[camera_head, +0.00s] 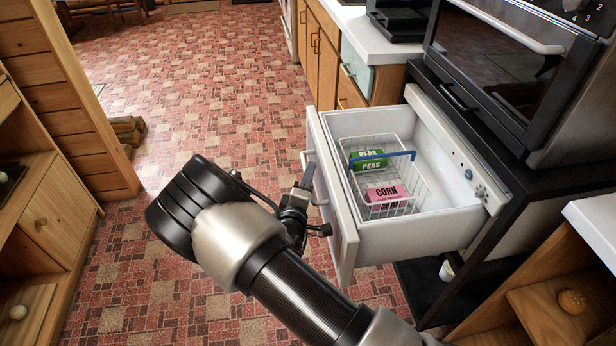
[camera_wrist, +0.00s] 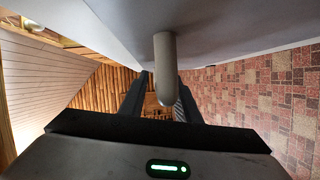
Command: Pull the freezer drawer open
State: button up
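The white freezer drawer (camera_head: 343,225) stands pulled out from the dark frame under the oven, with its inside showing. Inside it a white wire basket (camera_head: 409,205) with a blue handle holds green peas packs (camera_head: 372,165) and a pink corn pack (camera_head: 386,195). The drawer's light bar handle (camera_head: 309,163) is on its front. My gripper (camera_head: 306,186) is at this handle, in front of the drawer. In the wrist view the handle (camera_wrist: 165,62) runs between the two dark fingers (camera_wrist: 158,100). Whether the fingers press on it is hard to tell.
An oven (camera_head: 490,65) stands above the drawer. Wooden cabinets (camera_head: 322,55) with a white counter are behind it. A wooden shelf unit (camera_head: 45,215) stands at the left, and firewood (camera_head: 128,130) lies near it. The tiled floor between is clear.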

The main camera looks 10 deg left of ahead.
jog(key=s+r+p, duration=0.1)
jog(key=s+p, duration=0.1)
jog(key=s, duration=1.5)
jog(key=shift+s+r+p, duration=0.2)
jog(key=shift+p, duration=0.2)
